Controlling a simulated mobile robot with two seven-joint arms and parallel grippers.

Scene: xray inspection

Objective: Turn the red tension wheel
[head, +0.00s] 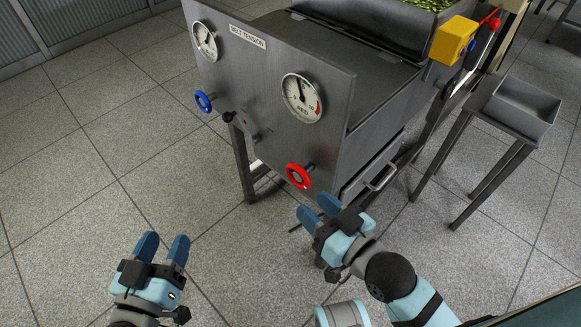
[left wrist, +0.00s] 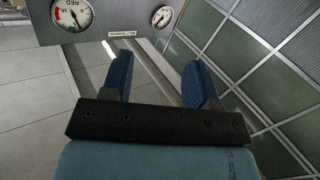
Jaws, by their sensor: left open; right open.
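The red tension wheel (head: 298,176) sits on a short shaft low on the machine's grey front panel, under the gauge marked RED (head: 302,98). That gauge also shows at the top left of the left wrist view (left wrist: 73,14). My right gripper (head: 318,208) is open and empty, just below and to the right of the red wheel, apart from it in the picture. My left gripper (head: 163,248) is open and empty over the floor at the lower left, well away from the wheel. Its two blue fingers (left wrist: 160,82) show in the left wrist view. The red wheel is not visible there.
A blue wheel (head: 204,101) and a second gauge (head: 204,41) are on the panel's left. A black-knobbed lever (head: 229,117) juts out between the wheels. A drawer handle (head: 382,177) and a small side stand with a tray (head: 519,105) are right. Open floor lies left.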

